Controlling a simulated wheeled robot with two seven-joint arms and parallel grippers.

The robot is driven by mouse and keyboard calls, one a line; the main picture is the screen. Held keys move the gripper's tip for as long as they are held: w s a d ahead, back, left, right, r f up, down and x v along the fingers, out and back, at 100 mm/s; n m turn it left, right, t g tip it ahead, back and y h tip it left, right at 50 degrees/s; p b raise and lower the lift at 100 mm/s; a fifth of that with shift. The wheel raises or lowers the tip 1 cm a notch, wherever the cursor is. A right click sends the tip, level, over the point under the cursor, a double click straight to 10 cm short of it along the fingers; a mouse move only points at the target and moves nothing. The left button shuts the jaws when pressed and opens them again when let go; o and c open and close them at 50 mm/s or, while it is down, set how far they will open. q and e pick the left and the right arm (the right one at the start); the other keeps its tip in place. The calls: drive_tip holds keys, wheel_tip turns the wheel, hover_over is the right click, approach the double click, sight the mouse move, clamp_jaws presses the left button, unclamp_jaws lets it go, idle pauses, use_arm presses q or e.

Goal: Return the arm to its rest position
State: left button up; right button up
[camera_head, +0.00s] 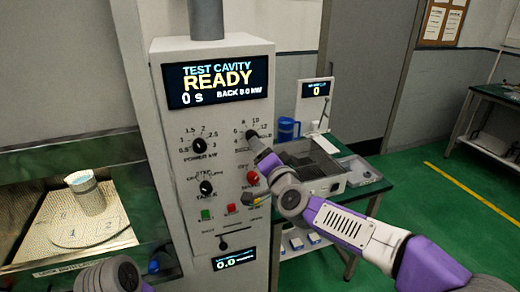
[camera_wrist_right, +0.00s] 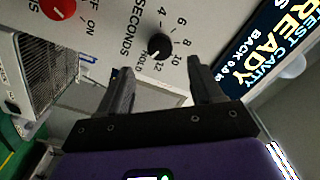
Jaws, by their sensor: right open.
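My right arm (camera_head: 345,225) reaches in from the right across the front of the control panel (camera_head: 222,125). Its gripper is at the black seconds knob in the head view, where the fingers are hard to make out. In the right wrist view the gripper (camera_wrist_right: 160,68) is open, one finger on each side. The seconds knob (camera_wrist_right: 159,46) shows beyond and between the fingertips, with nothing held. Whether a finger touches the panel I cannot tell. A grey joint of my left arm (camera_head: 112,275) shows at the bottom left; its gripper is out of the picture.
The display (camera_head: 218,80) reads "TEST CAVITY READY", 0 s. A red knob (camera_head: 253,178) and buttons sit below the seconds knob. A lit cavity (camera_head: 30,245) at left holds a beaker (camera_head: 86,193). A side bench with a blue mug (camera_head: 288,129) stands behind my right arm.

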drive_tip(key=shift+s, duration=0.1)
wheel_tip(320, 180, down, 22)
drive_tip(key=d+n+g+h, duration=0.1)
drive_tip(key=d+n+g, duration=0.1)
drive_tip(key=g, duration=0.2)
drive_tip(key=s+d+f+g, duration=0.15)
drive_tip(key=s+f, duration=0.25)
drive_tip(key=f, duration=0.5)
drive_tip(key=s+d+f+g, duration=0.1)
drive_tip(key=s+f+g, duration=0.2)
drive_tip(key=f, duration=0.6)
drive_tip(key=s+d+f+n+g, duration=0.1)
drive_tip(key=s+f+g, duration=0.3)
drive_tip(key=s+f, duration=0.5)
drive_tip(key=s+d+f+n+g, duration=0.1)
drive_tip(key=s+f+g, duration=0.3)
drive_tip(key=s+f, duration=0.5)
drive_tip(key=s, duration=0.8)
drive_tip(key=shift+s+d+n, duration=0.2)
drive_tip(key=shift+d+n, duration=0.2)
